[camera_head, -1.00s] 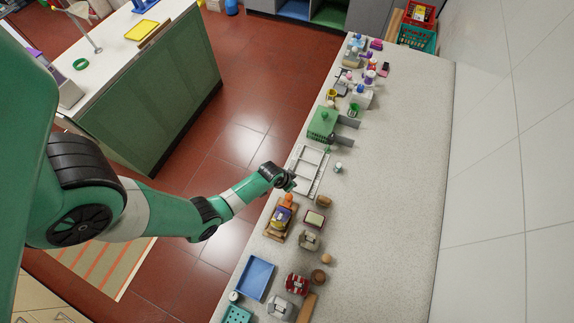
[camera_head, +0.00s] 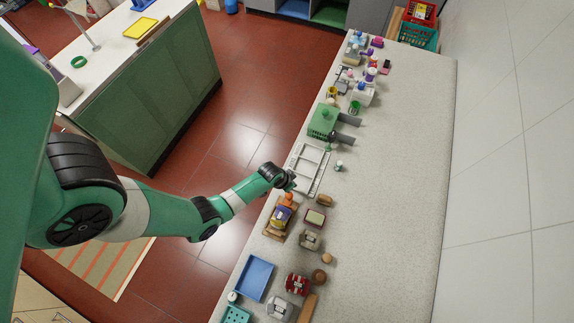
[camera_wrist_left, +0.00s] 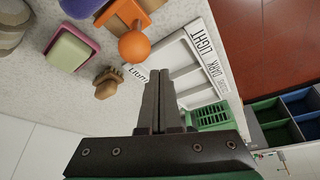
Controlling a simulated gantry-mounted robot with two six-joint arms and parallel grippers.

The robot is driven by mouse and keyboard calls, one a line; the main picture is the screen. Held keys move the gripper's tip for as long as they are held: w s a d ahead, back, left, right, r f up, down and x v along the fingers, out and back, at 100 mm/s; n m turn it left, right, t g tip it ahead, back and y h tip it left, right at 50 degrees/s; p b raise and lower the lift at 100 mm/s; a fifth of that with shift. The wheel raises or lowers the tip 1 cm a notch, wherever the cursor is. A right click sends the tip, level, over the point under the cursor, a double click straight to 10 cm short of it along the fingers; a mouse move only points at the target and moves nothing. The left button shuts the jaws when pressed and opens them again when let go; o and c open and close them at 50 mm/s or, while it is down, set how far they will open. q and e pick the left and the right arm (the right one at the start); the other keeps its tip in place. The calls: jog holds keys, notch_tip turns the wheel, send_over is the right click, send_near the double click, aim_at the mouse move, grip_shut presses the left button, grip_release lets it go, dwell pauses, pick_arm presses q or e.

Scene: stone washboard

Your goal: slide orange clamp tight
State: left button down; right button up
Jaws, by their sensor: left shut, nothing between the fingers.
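The orange knob-like clamp (camera_head: 288,197) sits at the far end of a small wooden frame (camera_head: 268,231), which holds a purple and yellow item (camera_head: 281,217). In the left wrist view, the round orange clamp (camera_wrist_left: 134,46) is at upper centre, beside an orange-brown wooden part (camera_wrist_left: 122,14) of the frame. My left gripper (camera_head: 291,186) is just beyond the clamp, near the white sorting tray. In the left wrist view, its fingers (camera_wrist_left: 161,78) are shut and empty, apart from the clamp in the picture. My right gripper is not in view.
The white tray (camera_head: 322,170) with labelled sections lies by my left gripper. A brown brush-like item (camera_head: 324,200), a pink-rimmed dish (camera_head: 315,218) and a green box (camera_head: 323,120) stand nearby. The counter's right side (camera_head: 395,190) is clear.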

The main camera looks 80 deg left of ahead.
pick_arm(q)
jog(key=shift+f+b, duration=0.75)
jog(key=shift+f, duration=0.3)
jog(key=shift+s+d, duration=0.1)
jog(key=shift+d, duration=0.05)
jog(key=shift+s+d+p, duration=0.3)
jog(key=shift+d+p, duration=0.1)
